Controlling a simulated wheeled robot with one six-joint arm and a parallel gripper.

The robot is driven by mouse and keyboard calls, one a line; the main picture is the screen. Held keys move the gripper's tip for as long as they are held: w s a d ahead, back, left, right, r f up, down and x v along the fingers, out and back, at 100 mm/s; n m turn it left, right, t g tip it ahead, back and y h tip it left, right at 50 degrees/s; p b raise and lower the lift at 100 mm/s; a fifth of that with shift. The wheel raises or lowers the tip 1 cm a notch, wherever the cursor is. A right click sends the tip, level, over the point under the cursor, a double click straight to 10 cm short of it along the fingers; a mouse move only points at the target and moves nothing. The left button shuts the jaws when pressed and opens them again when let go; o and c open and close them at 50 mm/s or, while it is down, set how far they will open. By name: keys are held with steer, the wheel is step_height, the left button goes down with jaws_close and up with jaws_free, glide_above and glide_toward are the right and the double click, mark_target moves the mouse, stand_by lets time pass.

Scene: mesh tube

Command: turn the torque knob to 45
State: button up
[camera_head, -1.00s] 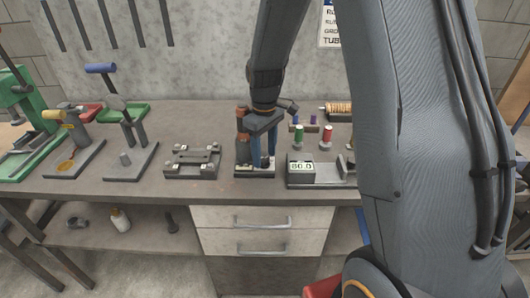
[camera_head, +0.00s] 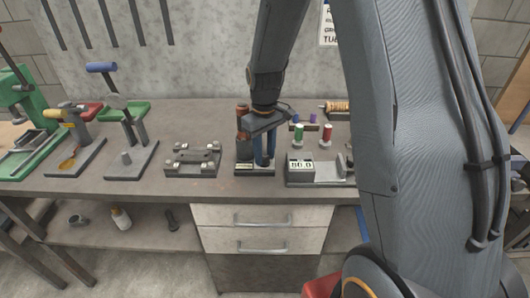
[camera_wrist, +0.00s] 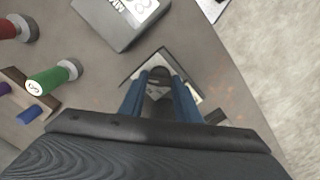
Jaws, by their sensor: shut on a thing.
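The torque knob (camera_wrist: 158,88) is a small dark piece between my fingers in the wrist view; its pointer and any scale value cannot be read. It belongs to a small tester with a dark base and a pale front label (camera_head: 255,168), which stands on the bench in the head view. My gripper (camera_head: 264,160) points down over this base with its blue fingers on either side of the knob, shut on it. The fingers also show in the wrist view (camera_wrist: 160,100). In the head view the fingers hide the knob.
A clamp fixture (camera_head: 192,160) lies left.

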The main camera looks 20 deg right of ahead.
mark_target(265, 158)
steer(key=shift+w+m, duration=0.1)
steer(key=shift+m, duration=1)
steer(key=o, duration=1)
steer(key=shift+o, duration=0.2)
steer(key=shift+r+b, duration=0.95)
steer(key=shift+r, duration=3)
steer(key=s+f+m+t, duration=0.1)
steer(key=s+f+m, duration=0.1)
steer(key=s, duration=1.5)
steer(key=shift+s+a+f+b, duration=0.15)
steer(key=shift+s+f+b, duration=0.25)
steer(key=shift+f, duration=0.25)
